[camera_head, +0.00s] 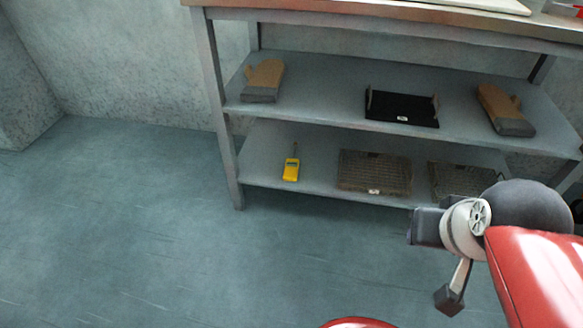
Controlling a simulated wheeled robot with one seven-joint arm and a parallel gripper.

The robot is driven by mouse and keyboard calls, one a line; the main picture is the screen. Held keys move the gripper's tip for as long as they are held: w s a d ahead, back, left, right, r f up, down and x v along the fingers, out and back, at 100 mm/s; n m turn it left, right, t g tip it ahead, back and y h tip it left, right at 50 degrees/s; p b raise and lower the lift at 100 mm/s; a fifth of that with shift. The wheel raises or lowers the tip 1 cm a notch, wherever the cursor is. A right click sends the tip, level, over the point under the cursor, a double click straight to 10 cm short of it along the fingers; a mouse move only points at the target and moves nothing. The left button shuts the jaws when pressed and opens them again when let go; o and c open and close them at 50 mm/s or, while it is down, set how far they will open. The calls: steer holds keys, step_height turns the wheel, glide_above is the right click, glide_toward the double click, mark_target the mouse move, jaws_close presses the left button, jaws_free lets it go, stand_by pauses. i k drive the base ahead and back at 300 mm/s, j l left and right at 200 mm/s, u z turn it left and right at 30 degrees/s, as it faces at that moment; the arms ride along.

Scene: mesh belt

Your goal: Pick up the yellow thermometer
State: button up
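The yellow thermometer (291,169) lies on the lower shelf of the metal rack, near its left end. It has a yellow body with a dark display and a thin dark probe pointing toward the back. My gripper (450,284) is at the lower right, in front of the rack and well to the right of the thermometer, apart from it. A dark-tipped finger points down; the view does not clearly show the gap between the fingers. I see nothing held in it.
The lower shelf (262,150) also bears two mesh belt pieces (374,173) (462,180). The upper shelf (315,85) holds a black tray (402,108) and two brown mitts (264,80) (505,109). A rack leg (222,120) stands left of the thermometer. The floor (130,230) at left is clear.

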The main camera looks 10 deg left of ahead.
mark_target(292, 166)
steer(key=z, duration=0.8)
steer(key=i+j, duration=0.15)
steer(key=i, duration=0.55)
steer(key=u, duration=2.55)
steer(key=i+l, duration=0.05)
steer(key=l, duration=0.05)
